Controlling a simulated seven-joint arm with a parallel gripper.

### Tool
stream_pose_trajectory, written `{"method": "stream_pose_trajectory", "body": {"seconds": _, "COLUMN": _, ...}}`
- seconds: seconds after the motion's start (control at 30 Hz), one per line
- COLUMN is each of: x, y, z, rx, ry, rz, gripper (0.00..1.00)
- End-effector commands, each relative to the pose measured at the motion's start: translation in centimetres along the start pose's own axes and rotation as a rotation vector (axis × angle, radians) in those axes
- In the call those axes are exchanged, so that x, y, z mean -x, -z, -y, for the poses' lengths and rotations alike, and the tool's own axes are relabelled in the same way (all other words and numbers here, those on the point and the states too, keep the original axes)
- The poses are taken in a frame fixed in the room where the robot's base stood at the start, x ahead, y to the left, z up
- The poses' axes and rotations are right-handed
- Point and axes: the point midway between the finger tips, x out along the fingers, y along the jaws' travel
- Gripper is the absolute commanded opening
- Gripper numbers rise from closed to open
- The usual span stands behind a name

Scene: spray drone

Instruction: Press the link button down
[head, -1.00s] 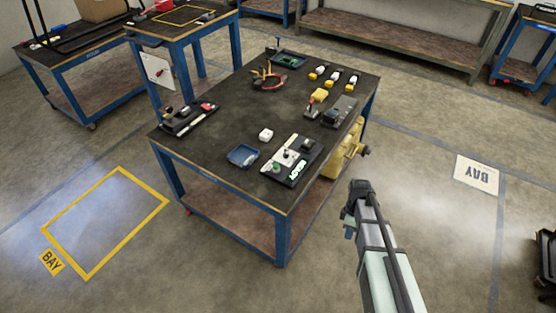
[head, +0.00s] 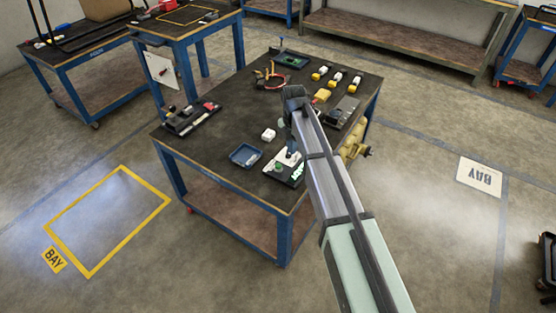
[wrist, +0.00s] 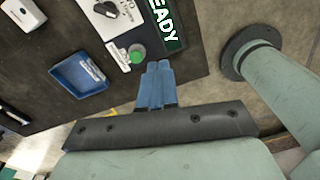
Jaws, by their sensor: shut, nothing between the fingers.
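A white control panel (head: 284,158) lies near the front edge of the dark-topped workbench. A round green button (head: 279,167) sits on it; I take it for the link button, though its label is too small to read. In the wrist view the green button (wrist: 137,57) is in plain sight beside a green READY display (wrist: 166,24) and a black knob (wrist: 106,9). My gripper (wrist: 159,66) is shut and empty, its blue fingertips close to the button in the picture. I see no contact; the height gap is unclear. In the head view my arm hides part of the panel.
A blue tray (head: 245,155) and a small white block (head: 268,135) lie left of the panel. Yellow-and-white items (head: 338,77) and a dark device (head: 342,111) lie farther back. The bench's front edge is close to my gripper.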

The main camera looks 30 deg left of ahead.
Motion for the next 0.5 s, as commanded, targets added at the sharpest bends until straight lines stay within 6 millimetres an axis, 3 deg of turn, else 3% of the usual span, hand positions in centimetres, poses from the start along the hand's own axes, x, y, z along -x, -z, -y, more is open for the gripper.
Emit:
{"method": "stream_pose_trajectory", "body": {"seconds": 0.03, "x": 1.3, "y": 0.5, "z": -1.3, "rx": 0.045, "ry": -0.008, "rz": 0.006, "gripper": 0.0}}
{"method": "stream_pose_trajectory", "body": {"seconds": 0.2, "x": 4.3, "y": 1.8, "z": -3.5, "rx": 0.161, "ry": -0.023, "rz": 0.019, "gripper": 0.0}}
{"method": "stream_pose_trajectory", "body": {"seconds": 0.5, "x": 5.6, "y": 2.5, "z": -4.5, "rx": 0.218, "ry": -0.03, "rz": 0.026, "gripper": 0.0}}
